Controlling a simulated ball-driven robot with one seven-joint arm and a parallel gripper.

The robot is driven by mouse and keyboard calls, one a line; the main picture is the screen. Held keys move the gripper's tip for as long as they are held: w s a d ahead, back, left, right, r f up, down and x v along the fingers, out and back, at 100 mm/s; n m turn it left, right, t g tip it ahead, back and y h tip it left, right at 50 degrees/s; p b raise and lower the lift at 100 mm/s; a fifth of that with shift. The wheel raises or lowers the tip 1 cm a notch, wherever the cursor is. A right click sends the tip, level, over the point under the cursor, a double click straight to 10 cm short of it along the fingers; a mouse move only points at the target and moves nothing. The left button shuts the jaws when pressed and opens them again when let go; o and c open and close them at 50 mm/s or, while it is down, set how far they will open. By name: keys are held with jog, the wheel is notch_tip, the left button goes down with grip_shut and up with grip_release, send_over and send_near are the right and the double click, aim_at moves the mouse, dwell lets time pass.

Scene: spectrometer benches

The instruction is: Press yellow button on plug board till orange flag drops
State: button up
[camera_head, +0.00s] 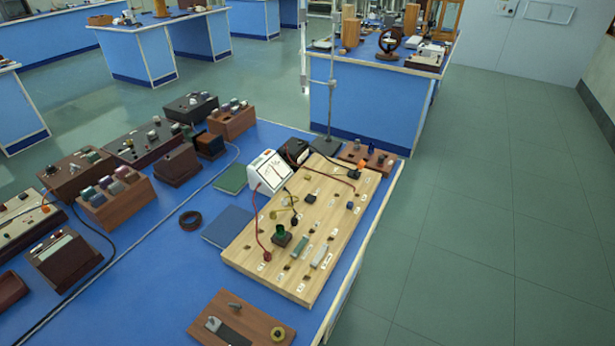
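The plug board (322,210) is a pale wooden board lying on the blue bench top. It carries sockets, small plugged parts and red, yellow and black leads. A small yellow part (287,202) shows near its left middle, but I cannot tell whether it is a button or a lead. A small orange part (363,163) stands at the board's far right end; I cannot tell whether it is the flag. A dark green part (280,233) sits at the left middle. My gripper is not in view.
A white meter (270,171) stands at the board's far left edge. A brown board (228,311) with a yellow round knob (278,334) lies nearer. A metal stand (331,95) rises behind. Wooden boxes crowd the left. Green floor (480,220) is clear at right.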

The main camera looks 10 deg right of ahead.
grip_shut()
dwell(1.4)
